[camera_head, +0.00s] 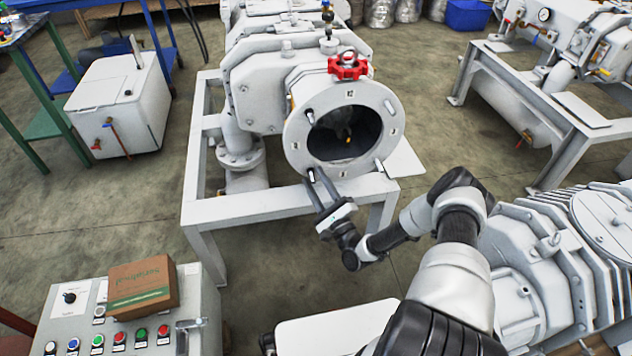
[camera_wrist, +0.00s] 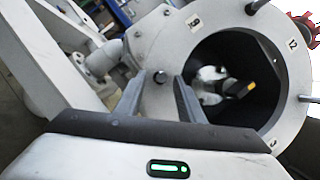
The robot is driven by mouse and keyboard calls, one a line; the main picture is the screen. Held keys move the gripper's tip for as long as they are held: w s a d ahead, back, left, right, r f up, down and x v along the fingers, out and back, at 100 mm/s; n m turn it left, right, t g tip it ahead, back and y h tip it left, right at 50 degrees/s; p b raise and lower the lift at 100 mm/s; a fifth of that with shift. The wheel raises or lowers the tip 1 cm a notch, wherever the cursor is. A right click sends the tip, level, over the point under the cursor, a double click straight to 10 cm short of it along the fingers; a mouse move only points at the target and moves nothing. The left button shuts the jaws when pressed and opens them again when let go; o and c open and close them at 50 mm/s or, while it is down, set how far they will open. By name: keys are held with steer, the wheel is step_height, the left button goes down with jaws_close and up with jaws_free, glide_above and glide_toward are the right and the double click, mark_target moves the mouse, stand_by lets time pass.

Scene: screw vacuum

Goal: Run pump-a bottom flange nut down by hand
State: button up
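The near pump (camera_head: 262,90) has a round grey end flange (camera_head: 297,128) with an open dark bore and several studs around its rim. In the head view my gripper (camera_head: 320,178) is at the flange's lower left edge, by the lower left stud (camera_head: 311,174). In the wrist view the flange (camera_wrist: 292,85) fills the right side, and a dark round stud or nut end (camera_wrist: 160,77) shows between the two fingertips of my gripper (camera_wrist: 158,88). The fingers are apart, with gaps on both sides. I cannot tell a separate nut from the stud, or whether the fingers reach around it.
A red handwheel (camera_head: 348,67) sits above the flange. The pump rests on a white frame (camera_head: 245,207). A control box (camera_head: 130,325) with a cardboard box (camera_head: 142,288) stands at lower left. A finned machine (camera_head: 560,260) is at right.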

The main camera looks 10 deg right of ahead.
steer(key=p+v, duration=0.1)
steer(key=v, duration=1.1)
